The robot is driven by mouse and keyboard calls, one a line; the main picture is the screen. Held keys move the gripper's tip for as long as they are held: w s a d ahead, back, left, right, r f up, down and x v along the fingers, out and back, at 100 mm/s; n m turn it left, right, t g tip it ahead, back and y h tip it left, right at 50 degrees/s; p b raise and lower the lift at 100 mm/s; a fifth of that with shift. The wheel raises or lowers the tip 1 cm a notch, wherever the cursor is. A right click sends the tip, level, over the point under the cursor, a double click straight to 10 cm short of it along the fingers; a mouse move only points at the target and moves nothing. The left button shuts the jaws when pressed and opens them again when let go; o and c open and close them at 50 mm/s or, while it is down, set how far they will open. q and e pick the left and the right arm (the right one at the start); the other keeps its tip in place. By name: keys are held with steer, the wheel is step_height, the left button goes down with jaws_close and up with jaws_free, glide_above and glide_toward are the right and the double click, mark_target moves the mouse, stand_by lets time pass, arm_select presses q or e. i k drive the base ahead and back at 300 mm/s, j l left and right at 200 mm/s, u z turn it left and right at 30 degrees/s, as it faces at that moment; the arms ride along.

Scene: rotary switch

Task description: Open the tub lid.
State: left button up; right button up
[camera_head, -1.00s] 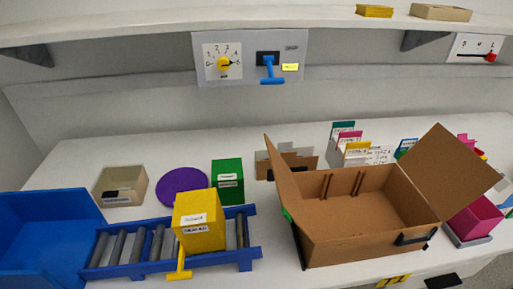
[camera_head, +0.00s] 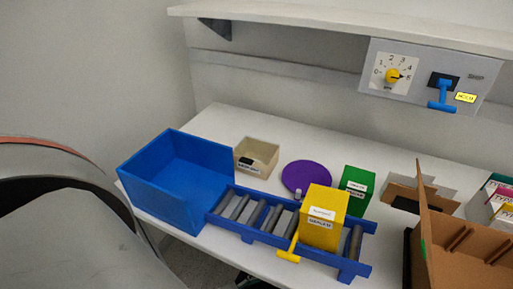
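Nothing in the camera_head view is clearly a tub with a lid. A large grey rounded shape (camera_head: 80,240) with a dark band and a thin reddish rim fills the lower left. It is cut off by the frame, and I cannot tell what it is. A small beige open-topped container (camera_head: 262,152) with a dark label stands on the table. A flat purple disc (camera_head: 306,175) lies to its right. A blue open-topped bin (camera_head: 210,190) stands at the table's left end. Neither of my grippers is in view.
A blue roller conveyor (camera_head: 262,222) carries a yellow box (camera_head: 323,215), with a yellow handle beside it. A green box (camera_head: 357,188) stands behind. An open cardboard box (camera_head: 470,255) is at right. The wall panel (camera_head: 420,62) holds a yellow dial and blue lever, under a shelf.

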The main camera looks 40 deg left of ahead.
mark_target(248, 161)
steer(key=k+u, duration=0.1)
steer(key=u, duration=0.25)
steer(key=k+u, duration=0.15)
steer(key=u, duration=0.2)
steer(key=k+u, duration=0.1)
steer(key=u, duration=0.2)
